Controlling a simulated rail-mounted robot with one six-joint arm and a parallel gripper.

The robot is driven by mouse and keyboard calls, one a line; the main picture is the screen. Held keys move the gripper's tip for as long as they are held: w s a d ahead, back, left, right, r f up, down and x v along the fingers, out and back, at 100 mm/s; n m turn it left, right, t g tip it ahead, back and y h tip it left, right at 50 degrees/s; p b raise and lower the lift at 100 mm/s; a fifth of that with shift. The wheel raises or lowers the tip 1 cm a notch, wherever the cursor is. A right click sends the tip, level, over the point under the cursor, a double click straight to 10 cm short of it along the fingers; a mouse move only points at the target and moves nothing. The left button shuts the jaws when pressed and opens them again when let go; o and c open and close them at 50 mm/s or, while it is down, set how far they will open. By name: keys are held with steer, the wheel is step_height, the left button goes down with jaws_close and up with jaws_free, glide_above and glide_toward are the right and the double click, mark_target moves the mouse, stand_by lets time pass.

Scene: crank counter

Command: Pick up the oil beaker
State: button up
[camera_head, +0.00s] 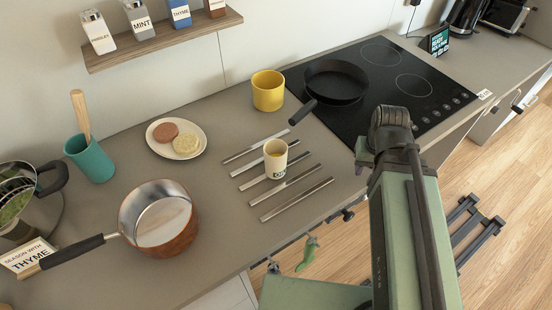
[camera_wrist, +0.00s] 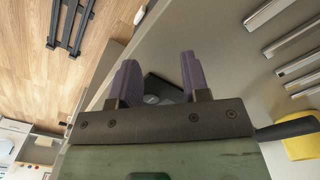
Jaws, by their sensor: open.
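The oil beaker (camera_head: 276,158) is a small cream cup with a dark label and yellowish contents. It stands upright on the counter among several parallel metal strips (camera_head: 290,185) in the head view. I cannot see the beaker in the wrist view, though some of the strips (camera_wrist: 290,40) show at its upper right. My gripper (camera_wrist: 160,78) shows in the wrist view with its two purple-grey fingers apart and no object gripped between them. In the head view my green arm stands right of the beaker, and I cannot make out the fingers there.
A yellow mug (camera_head: 268,91) and a black frying pan (camera_head: 335,82) on the cooktop (camera_head: 425,100) stand behind the beaker. A copper saucepan (camera_head: 160,220), a plate (camera_head: 178,140) and a teal pot (camera_head: 91,158) are to its left. A wall shelf (camera_head: 160,40) holds several jars.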

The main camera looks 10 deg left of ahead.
stand_by(0.3)
steer(key=o, duration=0.8)
steer(key=shift+o, duration=0.2)
